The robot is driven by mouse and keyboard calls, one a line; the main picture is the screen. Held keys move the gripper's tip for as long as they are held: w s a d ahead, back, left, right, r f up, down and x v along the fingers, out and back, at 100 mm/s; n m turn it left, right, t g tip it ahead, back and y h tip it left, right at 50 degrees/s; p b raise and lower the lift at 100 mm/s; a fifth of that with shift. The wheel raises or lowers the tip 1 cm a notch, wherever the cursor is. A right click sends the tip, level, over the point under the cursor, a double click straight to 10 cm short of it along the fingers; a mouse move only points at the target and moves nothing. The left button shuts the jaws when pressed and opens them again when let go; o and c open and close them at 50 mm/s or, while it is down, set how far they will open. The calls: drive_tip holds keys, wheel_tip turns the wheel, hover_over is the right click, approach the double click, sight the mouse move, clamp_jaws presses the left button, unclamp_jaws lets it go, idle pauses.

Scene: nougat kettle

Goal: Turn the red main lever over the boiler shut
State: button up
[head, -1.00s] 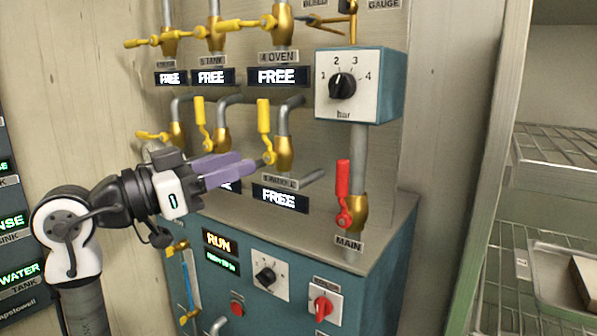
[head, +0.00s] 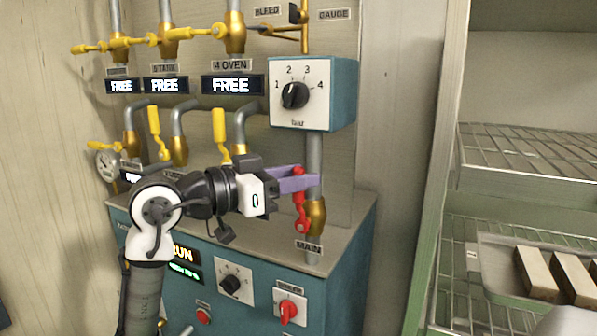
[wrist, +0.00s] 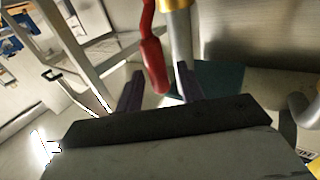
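The red main lever (head: 302,217) stands upright along the grey vertical pipe, on a brass valve (head: 317,217) above the MAIN label (head: 308,247). In the wrist view the red lever (wrist: 153,66) reaches in between the two dark fingers of my gripper (wrist: 160,72). The fingers are apart, with gaps visible beside the lever, so the gripper is open around it. The brass valve (wrist: 174,4) shows behind it at the top.
The boiler's teal cabinet (head: 345,235) is below the lever. A pressure dial box (head: 340,95) sits just above my gripper. Yellow-handled valves (head: 219,125) are to the left. A wire shelf rack (head: 540,150) with a tray of blocks stands at the right.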

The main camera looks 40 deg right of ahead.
drive_tip(key=shift+s+d, duration=0.1)
drive_tip(key=shift+d, duration=0.25)
drive_tip(key=shift+c, duration=0.5)
clamp_jaws()
